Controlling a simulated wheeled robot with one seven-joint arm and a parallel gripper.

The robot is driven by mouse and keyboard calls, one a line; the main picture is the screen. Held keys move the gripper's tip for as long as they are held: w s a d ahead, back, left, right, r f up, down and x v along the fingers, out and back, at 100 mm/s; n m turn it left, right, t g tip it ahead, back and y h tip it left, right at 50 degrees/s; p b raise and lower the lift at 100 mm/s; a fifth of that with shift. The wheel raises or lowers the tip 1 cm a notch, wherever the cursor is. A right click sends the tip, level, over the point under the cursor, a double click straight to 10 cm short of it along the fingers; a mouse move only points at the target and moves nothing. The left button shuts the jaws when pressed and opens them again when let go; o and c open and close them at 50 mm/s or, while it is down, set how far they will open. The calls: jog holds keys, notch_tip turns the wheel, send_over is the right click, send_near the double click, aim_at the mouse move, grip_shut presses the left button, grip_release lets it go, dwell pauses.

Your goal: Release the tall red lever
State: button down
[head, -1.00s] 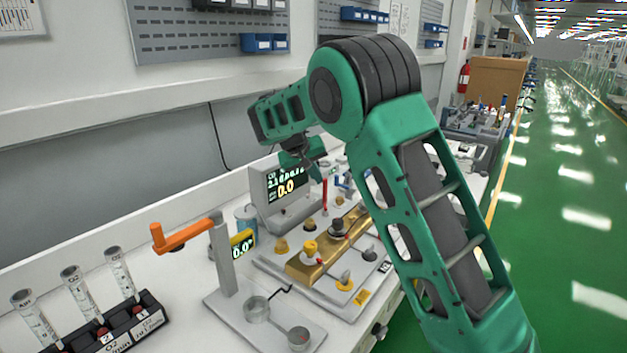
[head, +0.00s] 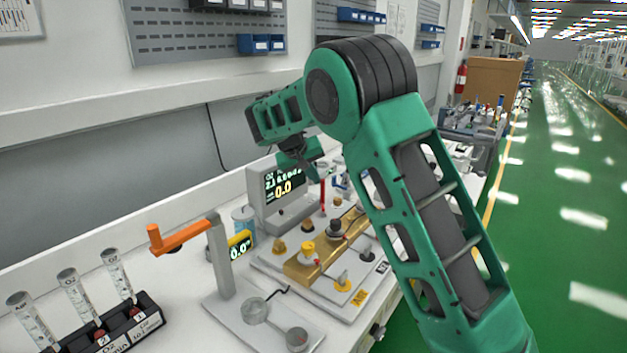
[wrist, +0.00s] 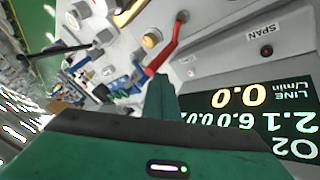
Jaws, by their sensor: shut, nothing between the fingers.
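The tall red lever (head: 322,196) stands upright on the bench, just right of the display box (head: 259,190). My gripper (head: 313,171) is above the bench near the lever's top. In the wrist view my gripper (wrist: 158,82) shows as closed green fingers with nothing between them. Its tips appear close to the lever's lower visible end; I cannot tell whether they touch.
The display box's screen (wrist: 250,115) is close beside my fingers in the wrist view. A gold block (head: 300,272) with several knobs lies in front of the lever. An orange-handled crank (head: 181,237) and a rack of tubes (head: 130,325) stand at left. The wall is behind.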

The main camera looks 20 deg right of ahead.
jog(key=shift+s, duration=0.1)
dwell(0.3)
jog(key=shift+s+a+f, duration=0.1)
jog(key=shift+s+f, duration=0.2)
jog(key=shift+s, duration=0.35)
jog(key=shift+r, duration=0.15)
jog(key=w+v, duration=0.1)
jog(key=v, duration=0.9)
jog(key=shift+a+r, duration=0.35)
jog(key=shift+r, duration=0.05)
jog(key=shift+s, duration=0.1)
